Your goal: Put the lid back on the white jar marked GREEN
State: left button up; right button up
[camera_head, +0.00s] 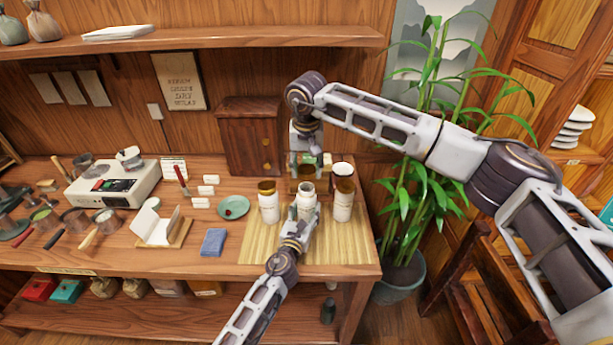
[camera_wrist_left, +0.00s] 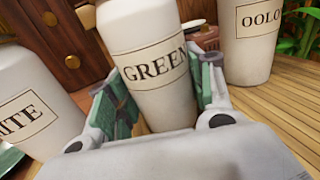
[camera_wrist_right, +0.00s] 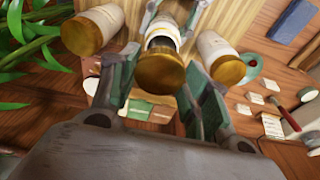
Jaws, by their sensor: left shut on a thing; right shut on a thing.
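The white jar marked GREEN (camera_wrist_left: 150,68) stands upright on the bamboo mat (camera_head: 255,246), between two other white jars. My right gripper (camera_head: 307,165) comes from above and is shut on the brown-gold lid (camera_wrist_right: 160,74). The lid is close above the jar's mouth, and a dark opening shows beside it in the right wrist view, so it is not seated.
A jar with a label ending in ITE (camera_wrist_left: 35,105) and one beginning OOLO (camera_wrist_left: 250,40) stand close on either side, both lidded. A wooden cabinet (camera_head: 247,135) is behind. A green dish (camera_head: 233,207) and blue cloth (camera_head: 214,242) lie left.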

aim_at(306, 204)
jog(key=shift+f, duration=1.6)
jog(key=shift+f, duration=0.9)
jog(key=shift+f, duration=0.5)
